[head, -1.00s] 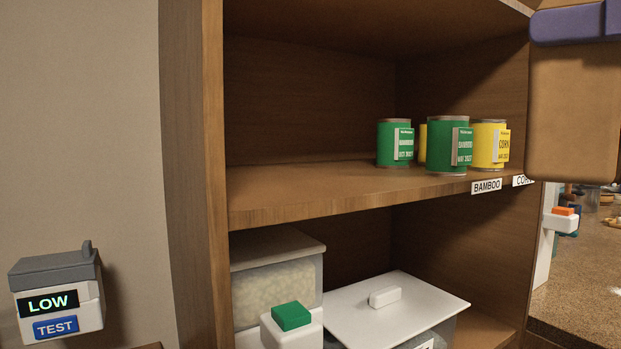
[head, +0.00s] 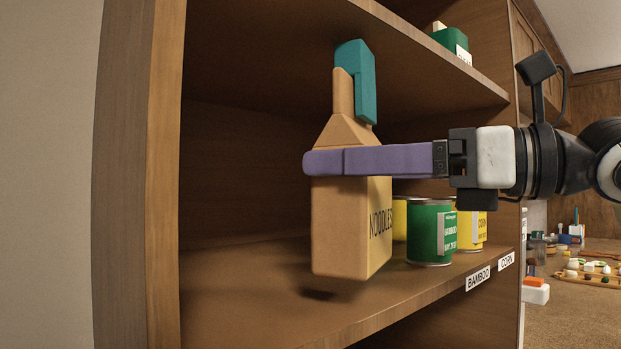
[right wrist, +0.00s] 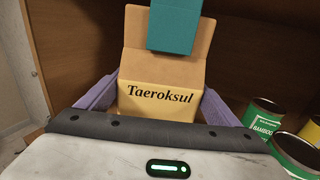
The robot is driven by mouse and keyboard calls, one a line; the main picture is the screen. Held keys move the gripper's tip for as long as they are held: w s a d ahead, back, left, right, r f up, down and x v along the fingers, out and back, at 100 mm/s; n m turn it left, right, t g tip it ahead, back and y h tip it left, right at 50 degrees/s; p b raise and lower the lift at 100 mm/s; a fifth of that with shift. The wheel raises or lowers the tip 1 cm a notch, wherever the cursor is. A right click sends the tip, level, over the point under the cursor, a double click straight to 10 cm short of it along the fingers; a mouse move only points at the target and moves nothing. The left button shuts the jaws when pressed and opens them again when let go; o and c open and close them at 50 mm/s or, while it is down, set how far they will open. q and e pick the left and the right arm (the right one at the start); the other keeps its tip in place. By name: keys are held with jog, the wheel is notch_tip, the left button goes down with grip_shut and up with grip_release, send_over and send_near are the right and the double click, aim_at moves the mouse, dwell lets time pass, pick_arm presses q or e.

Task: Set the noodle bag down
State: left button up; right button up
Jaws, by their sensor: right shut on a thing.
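The noodle bag (head: 340,228) is a tan, box-like bag marked NOODLES, with a teal clip (head: 357,80) at its top. It is upright in the head view, a little above the cabinet shelf (head: 250,300), with a dark shadow beneath it. My right gripper (head: 325,161), with purple fingers, reaches in from the right and is shut on the bag's upper part. In the right wrist view the bag (right wrist: 160,101) sits between both fingers and shows the word Taeroksul. My left gripper is not in view.
Green bamboo cans (head: 428,235) and yellow corn cans (head: 470,232) stand right of the bag, behind BAMBOO (head: 478,279) and CORN (head: 505,262) labels. The shelf's left part is clear. An upper shelf (head: 440,60) holds a green container. The cabinet's left side panel (head: 140,180) stands close.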

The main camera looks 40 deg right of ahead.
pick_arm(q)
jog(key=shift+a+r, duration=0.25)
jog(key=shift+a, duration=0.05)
pick_arm(e)
jog(key=w+a+f, duration=0.2)
jog(key=w+f, duration=0.1)
jog(key=w, duration=0.2)
jog(key=shift+a+f, duration=0.2)
jog(key=shift+a, duration=0.1)
